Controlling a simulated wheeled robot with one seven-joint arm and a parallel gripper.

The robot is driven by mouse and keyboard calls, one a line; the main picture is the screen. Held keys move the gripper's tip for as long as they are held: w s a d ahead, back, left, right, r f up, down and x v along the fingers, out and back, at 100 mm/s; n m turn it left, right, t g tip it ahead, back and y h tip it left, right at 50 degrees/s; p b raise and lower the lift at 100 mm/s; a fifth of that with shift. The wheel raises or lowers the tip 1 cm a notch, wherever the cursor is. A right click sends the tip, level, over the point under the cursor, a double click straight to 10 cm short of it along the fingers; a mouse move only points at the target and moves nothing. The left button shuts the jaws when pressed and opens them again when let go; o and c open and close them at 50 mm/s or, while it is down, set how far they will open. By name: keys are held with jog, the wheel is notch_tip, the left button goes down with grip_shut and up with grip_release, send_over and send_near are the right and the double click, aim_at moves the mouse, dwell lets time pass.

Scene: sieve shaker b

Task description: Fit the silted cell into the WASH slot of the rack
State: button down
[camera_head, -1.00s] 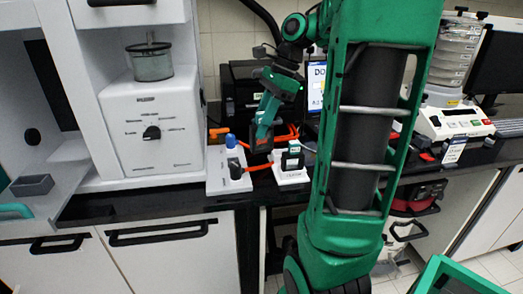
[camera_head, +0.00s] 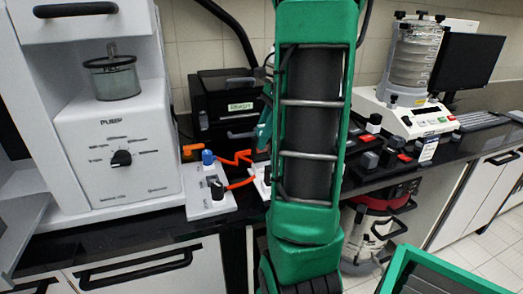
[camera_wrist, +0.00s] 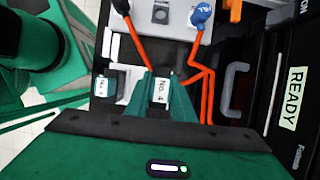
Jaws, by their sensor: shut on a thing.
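My gripper (camera_wrist: 160,80) shows in the wrist view, its green fingers closed around a small piece with a white label (camera_wrist: 160,91) reading "No. 4". This looks like the cell; I cannot make out silt in it. Orange hoses run beside and above the fingers. A row of dark blocks with red parts (camera_head: 385,155) on the bench right of my arm may be the rack. I cannot read a WASH mark on it.
A white panel (camera_head: 207,207) with blue and black knobs stands left of my arm, orange hoses (camera_head: 240,157) beside it. Behind is a black box with a READY label (camera_wrist: 293,98). A white pump unit (camera_head: 115,150) is left, a sieve shaker (camera_head: 415,60) right.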

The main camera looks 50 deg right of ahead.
jog(key=shift+s+d+f, duration=0.15)
jog(key=shift+d+f, duration=0.25)
jog(key=shift+d, duration=0.15)
jog(key=shift+f, duration=1.95)
jog(key=c, duration=1.5)
grip_release()
jog(key=shift+f, duration=0.1)
jog(key=shift+c, duration=0.2)
jog(key=v, duration=1.2)
